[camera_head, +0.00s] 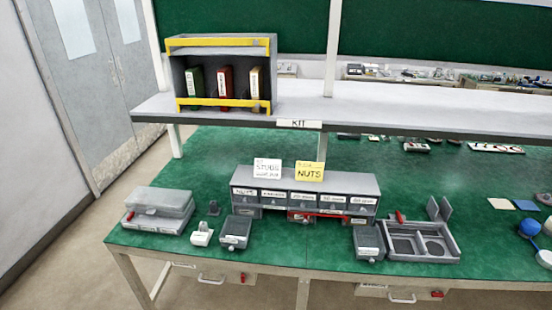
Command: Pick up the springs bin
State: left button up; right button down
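No label that I can read for certain says springs, so I cannot tell which bin is the springs bin. A grey drawer cabinet (330,183) stands mid-table, with a row of small labelled bins across its front. One label at its left end seems to read NUTS; the others are too small to read. Neither of my grippers shows in the head view.
A grey case (158,210) lies at the left; a grey tray with round recesses (408,242) is at the right. White and yellow cards stand on the cabinet. A shelf (370,107) with a yellow-barred rack (221,43) spans behind. Green table behind the cabinet is mostly clear.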

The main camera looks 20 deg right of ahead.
aim_at(368, 243)
jog(key=z, duration=1.95)
jog(key=k, duration=1.25)
jog(key=z, duration=1.25)
jog(key=i, duration=2.85)
jog(key=u, duration=1.6)
jog(key=i, duration=0.9)
jog(key=u, duration=0.85)
